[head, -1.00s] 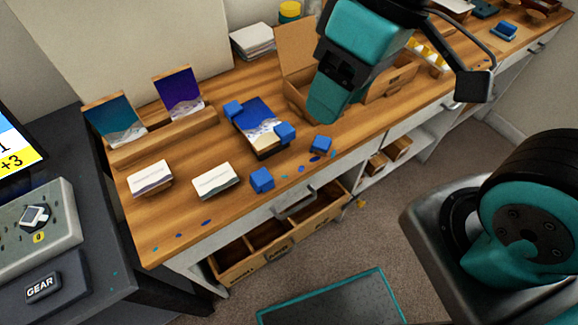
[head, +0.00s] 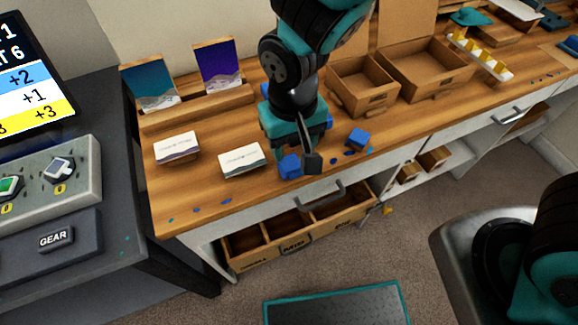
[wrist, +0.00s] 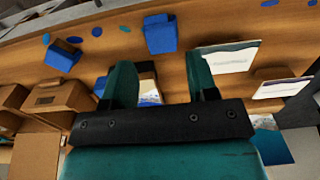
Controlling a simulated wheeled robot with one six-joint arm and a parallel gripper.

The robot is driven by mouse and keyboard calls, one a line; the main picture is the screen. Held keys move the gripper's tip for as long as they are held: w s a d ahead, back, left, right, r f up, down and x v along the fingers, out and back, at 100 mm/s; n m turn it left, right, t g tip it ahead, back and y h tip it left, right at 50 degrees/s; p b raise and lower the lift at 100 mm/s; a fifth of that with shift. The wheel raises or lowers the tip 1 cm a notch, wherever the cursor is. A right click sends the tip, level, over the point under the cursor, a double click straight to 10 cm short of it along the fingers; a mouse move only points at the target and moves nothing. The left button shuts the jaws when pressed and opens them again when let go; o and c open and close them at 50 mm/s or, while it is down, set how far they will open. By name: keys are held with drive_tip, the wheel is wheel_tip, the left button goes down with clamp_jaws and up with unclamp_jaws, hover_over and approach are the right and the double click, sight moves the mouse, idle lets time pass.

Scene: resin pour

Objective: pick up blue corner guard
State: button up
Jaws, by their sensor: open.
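Several blue corner guards lie on the wooden bench. One blue corner guard (head: 290,166) sits near the bench's front edge, just below my gripper; in the wrist view it is likely the blue block (wrist: 160,35) beyond the fingertips. Another guard (head: 358,138) lies to its right and shows in the wrist view (wrist: 62,55). My gripper (wrist: 162,75) is open, with nothing held between its fingers. In the wrist view the picture panel (wrist: 149,92) shows between and behind the fingers. In the head view my arm mostly hides that panel and the guards at its corners.
Two stacks of white cards (head: 177,147) (head: 241,160) lie left of my gripper. Two upright art panels (head: 151,87) (head: 219,66) stand in a wooden rack behind. Open cardboard boxes (head: 362,88) are at the right. An open drawer (head: 285,240) juts out below the bench front.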

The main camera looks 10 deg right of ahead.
sight(291, 163)
drive_tip(key=f, duration=0.7)
drive_tip(key=shift+w+a+f, duration=0.1)
drive_tip(key=shift+w+f, duration=0.05)
drive_tip(key=shift+w, duration=0.15)
drive_tip(key=c, duration=0.7)
